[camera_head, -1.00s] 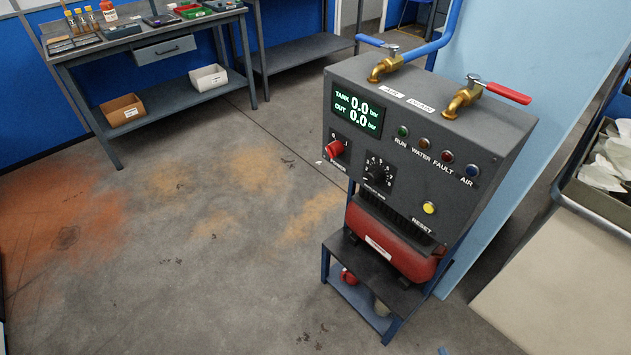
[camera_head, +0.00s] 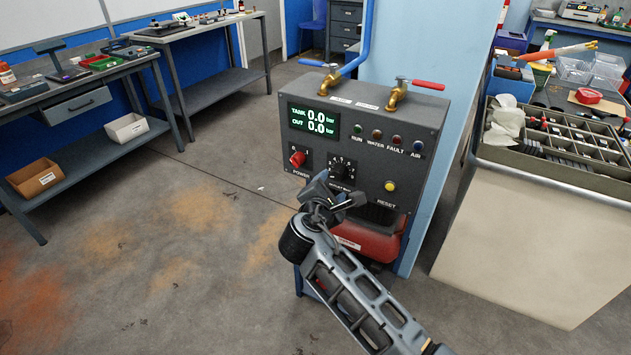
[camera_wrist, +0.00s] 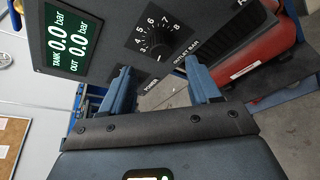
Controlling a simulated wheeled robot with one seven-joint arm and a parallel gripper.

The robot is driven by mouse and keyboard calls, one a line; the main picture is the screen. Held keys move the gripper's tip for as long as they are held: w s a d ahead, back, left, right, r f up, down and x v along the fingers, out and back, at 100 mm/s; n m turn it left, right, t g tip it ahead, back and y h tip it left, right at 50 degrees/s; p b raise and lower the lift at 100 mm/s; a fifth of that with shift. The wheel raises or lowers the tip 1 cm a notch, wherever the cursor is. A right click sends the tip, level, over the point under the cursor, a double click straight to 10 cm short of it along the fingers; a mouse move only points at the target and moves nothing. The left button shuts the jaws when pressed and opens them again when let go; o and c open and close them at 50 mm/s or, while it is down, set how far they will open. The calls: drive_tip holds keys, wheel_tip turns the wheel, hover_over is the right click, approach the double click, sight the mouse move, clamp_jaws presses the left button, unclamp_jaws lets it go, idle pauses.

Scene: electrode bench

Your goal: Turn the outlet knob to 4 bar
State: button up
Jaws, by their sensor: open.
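The black outlet knob (camera_head: 343,171) is on the front of the dark grey air panel (camera_head: 436,120), ringed by a numbered scale. In the wrist view, the outlet knob (camera_wrist: 158,44) lies just beyond my fingertips, with numbers from about 3 to 8 readable. The display (camera_head: 314,118) reads tank 0.0 bar and out 0.0 bar. The red power knob (camera_head: 297,159) is left of the outlet knob; I cannot make it out in the wrist view. My gripper (camera_head: 340,190) is open and empty in front of the panel, just below the outlet knob. The fingers do not appear to touch it.
A yellow reset button (camera_head: 390,186) is right of the knob. Brass valves with a blue handle (camera_head: 312,63) and a red handle (camera_head: 428,85) stand on top. A red tank (camera_head: 350,241) sits below the panel. A parts tray (camera_head: 560,145) is at the right.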

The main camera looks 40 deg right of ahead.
sight(337, 176)
drive_tip(key=shift+x, duration=3.85)
drive_tip(key=c, duration=1)
